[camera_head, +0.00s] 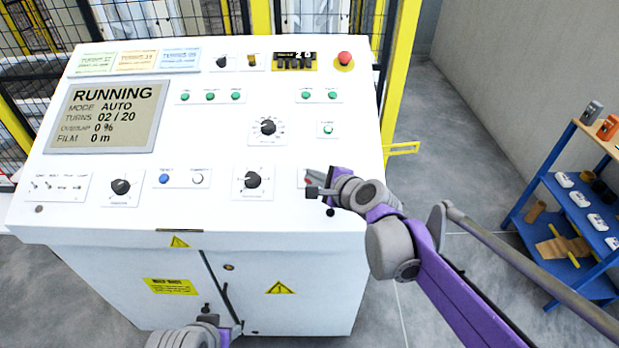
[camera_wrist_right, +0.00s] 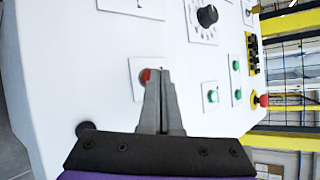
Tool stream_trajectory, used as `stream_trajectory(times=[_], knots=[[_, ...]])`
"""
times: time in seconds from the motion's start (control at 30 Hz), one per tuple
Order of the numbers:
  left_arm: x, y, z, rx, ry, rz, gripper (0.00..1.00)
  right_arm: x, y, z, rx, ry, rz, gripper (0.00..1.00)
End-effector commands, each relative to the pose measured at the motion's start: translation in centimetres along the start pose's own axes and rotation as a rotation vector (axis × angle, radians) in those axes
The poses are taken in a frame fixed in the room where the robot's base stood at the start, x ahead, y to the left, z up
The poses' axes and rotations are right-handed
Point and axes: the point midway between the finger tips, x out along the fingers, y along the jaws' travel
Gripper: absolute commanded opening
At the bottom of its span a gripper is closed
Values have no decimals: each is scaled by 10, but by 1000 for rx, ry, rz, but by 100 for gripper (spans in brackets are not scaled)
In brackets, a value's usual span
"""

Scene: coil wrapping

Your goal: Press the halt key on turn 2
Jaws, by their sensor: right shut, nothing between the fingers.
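The white control panel (camera_head: 215,218) has a display (camera_head: 107,115) reading RUNNING, MODE AUTO, TURNS 02 / 20, OVERLAP 0 %, FILM 0 m. A red key (camera_head: 308,180), which looks like the halt key, sits on a small white plate at the panel's lower right. It also shows in the right wrist view (camera_wrist_right: 145,76), partly hidden by my fingertips. My right gripper (camera_head: 313,191) is shut and empty, its tips at the key; I cannot tell whether they touch it. My left gripper (camera_head: 207,309) is low in front of the cabinet; its jaws are unclear.
A red mushroom button (camera_head: 344,58) stands at the panel's upper right, beside a yellow counter block (camera_head: 295,61). A black knob (camera_head: 252,180) is left of the red key. A blue shelf (camera_head: 565,215) stands at the right, with clear floor between.

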Motion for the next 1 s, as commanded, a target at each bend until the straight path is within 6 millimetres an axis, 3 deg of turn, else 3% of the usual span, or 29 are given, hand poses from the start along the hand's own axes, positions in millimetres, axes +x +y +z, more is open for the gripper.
stream_trajectory(times=[1.0], knots=[[-2,0,-2,0,2,0,50,-2,-2,1,-1,0,0,0]])
